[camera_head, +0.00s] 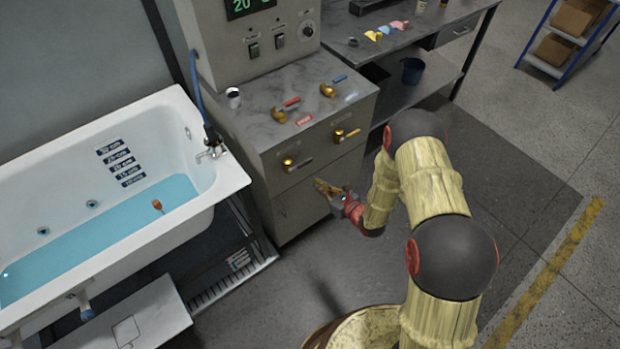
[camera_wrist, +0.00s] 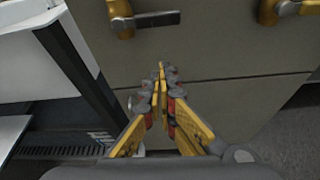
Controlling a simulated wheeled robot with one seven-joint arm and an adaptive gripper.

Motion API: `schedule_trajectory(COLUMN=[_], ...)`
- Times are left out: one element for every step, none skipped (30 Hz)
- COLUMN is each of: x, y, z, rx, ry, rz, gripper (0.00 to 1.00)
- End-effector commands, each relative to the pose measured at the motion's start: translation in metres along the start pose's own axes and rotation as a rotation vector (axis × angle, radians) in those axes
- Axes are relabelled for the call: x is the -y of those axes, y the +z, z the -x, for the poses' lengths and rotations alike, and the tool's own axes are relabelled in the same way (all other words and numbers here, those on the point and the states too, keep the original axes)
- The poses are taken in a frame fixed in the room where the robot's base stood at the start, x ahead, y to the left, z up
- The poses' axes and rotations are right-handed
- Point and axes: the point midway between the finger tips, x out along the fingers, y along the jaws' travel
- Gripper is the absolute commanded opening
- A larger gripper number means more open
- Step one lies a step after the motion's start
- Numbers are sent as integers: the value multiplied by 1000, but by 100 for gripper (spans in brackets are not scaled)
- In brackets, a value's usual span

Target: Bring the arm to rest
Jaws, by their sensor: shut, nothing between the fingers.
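My gripper (camera_head: 322,187) hangs in front of the grey cabinet (camera_head: 290,207), at the end of my bent arm. In the wrist view my gripper (camera_wrist: 160,72) has its yellow fingers together and holds nothing. The cabinet front also shows in the wrist view (camera_wrist: 225,55), with a brass valve handle (camera_wrist: 124,18) above and left of the fingertips. A second brass handle (camera_wrist: 270,10) is at the upper right. I cannot tell the exact gap between the fingertips and the cabinet.
A white bathtub (camera_head: 230,176) with blue water stands at the left, an orange object (camera_head: 157,205) in it. Small valves and fittings (camera_head: 279,116) lie on the cabinet top. A workbench (camera_head: 405,50) stands behind at the right. The floor (camera_head: 545,150) at the right is clear.

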Motion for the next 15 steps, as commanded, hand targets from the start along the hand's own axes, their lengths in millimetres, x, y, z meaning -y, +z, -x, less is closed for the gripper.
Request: schedule_trajectory(x=[1, 0, 0, 0, 0, 0, 0, 0, -1, -1, -1, -1, -1, -1, -1], y=[2, 2, 1, 0, 0, 0, 0, 0, 0, 0, -1, -1, -1, -1, -1], z=[10, 14, 19, 22, 25, 28, 30, 32, 33, 34, 34, 34, 34, 34, 34], rx=[0, 0, -1, -1, -1, 0, 0, 0, 0, 0, 0, -1, -1, -1, -1], ry=[-2, -2, -1, -1, -1, -1, -1, -1, 0, 0, 0, 1, 1, 1, 1], rz=[0, 0, 0, -1, -1, -1, -1, 0, 0, 0, 1, 1, 1, 1, 1], gripper=[0, 0, 0, 0, 0, 0, 0, 0, 0, 0, 0, 0, 0, 0, 0])
